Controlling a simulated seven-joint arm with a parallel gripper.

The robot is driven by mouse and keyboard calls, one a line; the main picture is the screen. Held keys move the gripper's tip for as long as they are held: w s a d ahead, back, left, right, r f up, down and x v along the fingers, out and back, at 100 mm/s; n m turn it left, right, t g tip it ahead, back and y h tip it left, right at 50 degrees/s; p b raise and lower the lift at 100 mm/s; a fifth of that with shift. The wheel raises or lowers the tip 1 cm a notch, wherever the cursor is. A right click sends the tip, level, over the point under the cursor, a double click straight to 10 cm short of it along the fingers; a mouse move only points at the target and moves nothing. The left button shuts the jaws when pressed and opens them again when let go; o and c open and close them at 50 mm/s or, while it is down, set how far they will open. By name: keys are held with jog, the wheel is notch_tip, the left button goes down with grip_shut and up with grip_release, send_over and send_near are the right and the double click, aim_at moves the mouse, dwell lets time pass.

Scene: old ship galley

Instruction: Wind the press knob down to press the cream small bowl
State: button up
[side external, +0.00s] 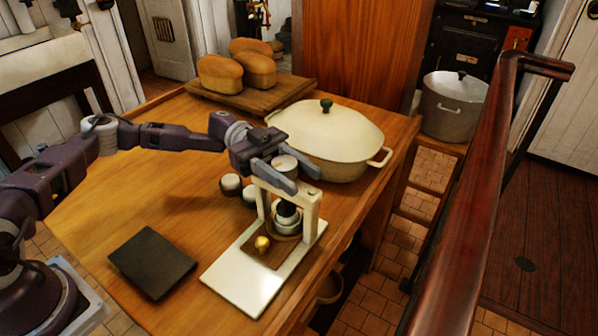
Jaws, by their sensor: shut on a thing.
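The press (310,212) is a cream frame on a white base plate near the table's front right edge. My gripper (299,178) is over its top bar, shut on the round cream press knob (285,162), with a finger on either side. Below the bar hangs a dark press head (287,210). The cream small bowl (286,229) sits under it, between the posts, on the brown pad of the base. The head hides part of the bowl, and I cannot tell whether they touch.
A brass ball (262,243) is at the pad's front. Two small jars (231,184) (250,196) stand left of the press. A large cream pot (333,142) is close behind my gripper. A dark slab (152,262) lies at left. Bread loaves (220,75) are on a board at the back.

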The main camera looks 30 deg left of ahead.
jog(key=m+g, duration=0.1)
jog(key=g+y, duration=0.1)
jog(key=m+g, duration=0.1)
jog(key=shift+s+m+g, duration=0.25)
jog(key=shift+m+g, duration=0.05)
jog(key=shift+g, duration=0.1)
jog(key=shift+s+a+m+g+y, duration=0.2)
jog(key=shift+m+g+y, duration=0.55)
jog(key=shift+g, duration=0.25)
jog(key=shift+s+a+m+g+y, duration=0.1)
jog(key=shift+s+m+g+y, duration=0.05)
jog(key=shift+m+g+y, duration=0.75)
jog(key=shift+s+a+g, duration=0.1)
jog(key=shift+g, duration=0.2)
jog(key=o, duration=1.4)
